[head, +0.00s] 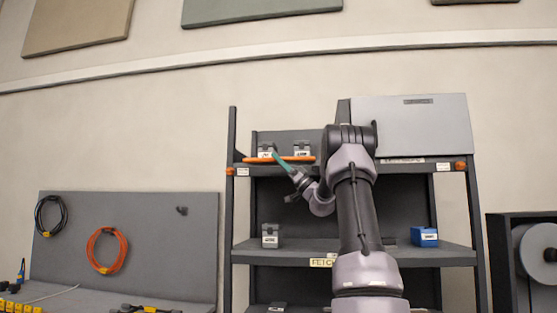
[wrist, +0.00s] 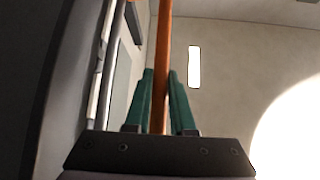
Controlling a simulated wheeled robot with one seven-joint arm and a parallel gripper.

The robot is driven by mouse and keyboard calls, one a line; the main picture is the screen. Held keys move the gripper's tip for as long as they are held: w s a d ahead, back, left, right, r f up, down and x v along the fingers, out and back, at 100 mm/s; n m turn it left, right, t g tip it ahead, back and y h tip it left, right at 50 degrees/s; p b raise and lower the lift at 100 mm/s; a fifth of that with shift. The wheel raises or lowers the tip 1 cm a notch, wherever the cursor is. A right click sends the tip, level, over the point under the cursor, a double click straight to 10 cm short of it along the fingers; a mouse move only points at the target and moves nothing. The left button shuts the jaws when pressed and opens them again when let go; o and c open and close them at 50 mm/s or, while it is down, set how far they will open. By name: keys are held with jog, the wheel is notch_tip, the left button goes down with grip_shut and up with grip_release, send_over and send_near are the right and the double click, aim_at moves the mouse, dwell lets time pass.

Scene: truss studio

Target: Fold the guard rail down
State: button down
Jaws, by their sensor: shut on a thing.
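The guard rail (head: 258,160) is an orange bar across the front of the upper shelf, on the left side of the rack. It lies roughly level, in front of the small grey boxes there. My gripper (head: 276,158) reaches it from below right, with green fingers at the bar. In the wrist view the orange rail (wrist: 165,45) runs upright between the two green fingers of my gripper (wrist: 161,85), which are shut on it.
Grey boxes (head: 302,148) stand on the upper shelf behind the rail. A grey panel (head: 425,125) fills the shelf's upper right. The middle shelf (head: 290,247) holds a grey box (head: 270,235) and a blue box (head: 424,237). A pegboard (head: 150,230) with coiled cables stands left.

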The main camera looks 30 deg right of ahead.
dwell(0.4)
jog(key=c, duration=0.8)
grip_release()
jog(key=shift+o, duration=0.2)
jog(key=v, duration=1)
jog(key=shift+d+f, duration=0.2)
jog(key=shift+f, duration=0.15)
jog(key=shift+s, duration=0.15)
